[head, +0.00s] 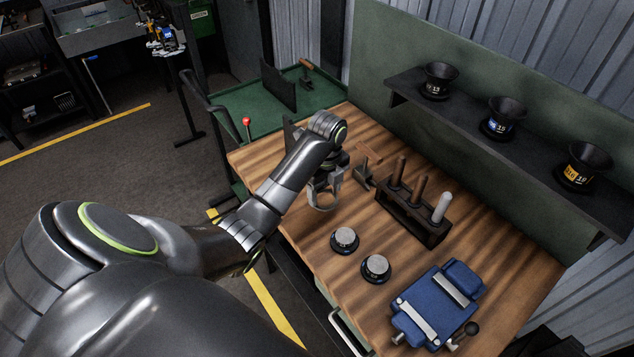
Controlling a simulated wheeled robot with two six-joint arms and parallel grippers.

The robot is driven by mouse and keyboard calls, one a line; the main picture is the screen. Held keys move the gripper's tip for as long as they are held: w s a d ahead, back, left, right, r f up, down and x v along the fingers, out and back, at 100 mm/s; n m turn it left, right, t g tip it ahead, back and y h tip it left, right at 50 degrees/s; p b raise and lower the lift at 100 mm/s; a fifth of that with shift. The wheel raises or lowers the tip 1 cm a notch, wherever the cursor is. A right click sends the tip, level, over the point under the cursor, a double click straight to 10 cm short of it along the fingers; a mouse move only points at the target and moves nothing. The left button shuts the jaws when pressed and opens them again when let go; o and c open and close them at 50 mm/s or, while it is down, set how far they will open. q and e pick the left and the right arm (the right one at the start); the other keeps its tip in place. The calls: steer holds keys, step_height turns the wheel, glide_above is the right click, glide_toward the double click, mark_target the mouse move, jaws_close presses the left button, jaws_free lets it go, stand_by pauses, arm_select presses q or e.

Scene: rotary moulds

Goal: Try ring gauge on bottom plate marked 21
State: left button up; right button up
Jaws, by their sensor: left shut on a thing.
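My left gripper (328,178) reaches over the back left of the wooden bench and is shut on a grey metal ring gauge (322,208). The ring hangs below the fingers; I cannot tell whether it touches the bench top. Two round bottom plates, dark-rimmed with raised silver tops, sit in front of it: one nearer the ring (344,239) and one further right and closer to the front (376,267). Both are apart from the ring. Their markings are too small to read, so I cannot tell which is 21. My right gripper is out of view.
A wooden rack (410,215) with upright handled tools stands right of the ring. A blue vise (438,303) sits at the front right. Black funnel-shaped moulds (502,118) stand on the wall shelf (470,125). Bare bench (300,225) lies around the two plates.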

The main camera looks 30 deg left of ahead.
arm_select(q)
steer(key=s+d+p, duration=0.1)
steer(key=s+d, duration=0.2)
steer(key=d, duration=0.5)
glide_above(345, 235)
steer(key=shift+m, duration=0.3)
steer(key=shift+f, duration=2.5)
steer(key=shift+f+b, duration=0.6)
steer(key=shift+f, duration=1.2)
steer(key=shift+r, duration=0.15)
steer(key=shift+r+p, duration=0.65)
steer(key=shift+r, duration=2.95)
